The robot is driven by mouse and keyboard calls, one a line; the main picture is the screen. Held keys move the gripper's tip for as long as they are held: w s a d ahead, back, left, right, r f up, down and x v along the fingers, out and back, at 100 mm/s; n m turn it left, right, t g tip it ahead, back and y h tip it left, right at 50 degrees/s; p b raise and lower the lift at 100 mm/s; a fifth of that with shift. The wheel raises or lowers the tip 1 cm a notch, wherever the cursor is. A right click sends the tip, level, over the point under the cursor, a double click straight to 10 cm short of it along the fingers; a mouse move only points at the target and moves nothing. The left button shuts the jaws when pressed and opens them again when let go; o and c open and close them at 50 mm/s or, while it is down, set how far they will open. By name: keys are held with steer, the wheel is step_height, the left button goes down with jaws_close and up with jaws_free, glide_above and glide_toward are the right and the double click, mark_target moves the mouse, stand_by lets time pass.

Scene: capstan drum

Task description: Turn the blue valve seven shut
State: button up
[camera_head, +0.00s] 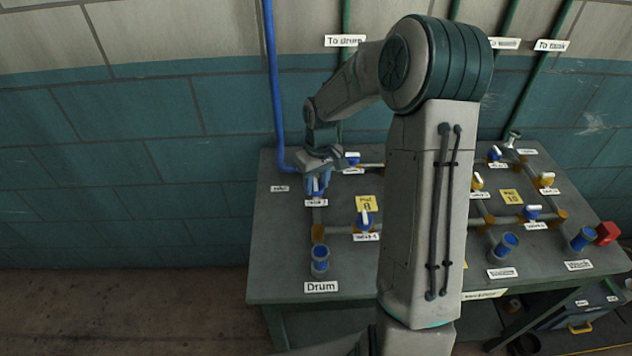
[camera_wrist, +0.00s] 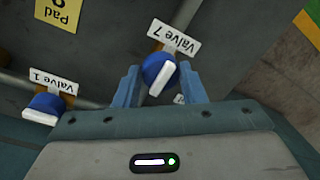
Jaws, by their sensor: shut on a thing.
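Valve 7 is a round blue knob with a white bar handle; it shows in the wrist view (camera_wrist: 154,66) beside its label "Valve 7" (camera_wrist: 174,39). The white bar slants down to the left there. My gripper (camera_wrist: 158,70) is shut on valve 7, with one blue finger on each side of the knob. In the head view my gripper (camera_head: 317,181) points down over the left part of the bench, and its fingers hide much of the valve. A label lies just below it.
Another blue valve, labelled "Valve 1" (camera_wrist: 42,106), sits close by on the left in the wrist view. The grey bench (camera_head: 275,245) carries pipes and several other valves. A yellow pad sign (camera_head: 366,204) and a blue-topped drum port (camera_head: 320,260) stand near my gripper.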

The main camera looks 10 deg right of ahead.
steer(key=m+b, duration=0.3)
steer(key=m, duration=0.1)
steer(key=shift+f+m, duration=0.1)
steer(key=shift+m, duration=0.3)
steer(key=m+b, duration=0.1)
steer(key=m, duration=0.3)
steer(key=shift+a+m+t+b, duration=0.1)
steer(key=shift+m+t+b, duration=0.2)
steer(key=m, duration=0.4)
steer(key=shift+b, duration=0.35)
steer(key=shift+a+r+m+t, duration=0.1)
steer(key=shift+m+t, duration=0.05)
steer(key=shift+m, duration=0.95)
steer(key=shift+r+m+t, duration=0.1)
steer(key=shift+m+t, duration=0.05)
steer(key=shift+m, duration=0.95)
steer(key=o, duration=1)
steer(key=shift+h, duration=0.3)
steer(key=shift+s, duration=0.1)
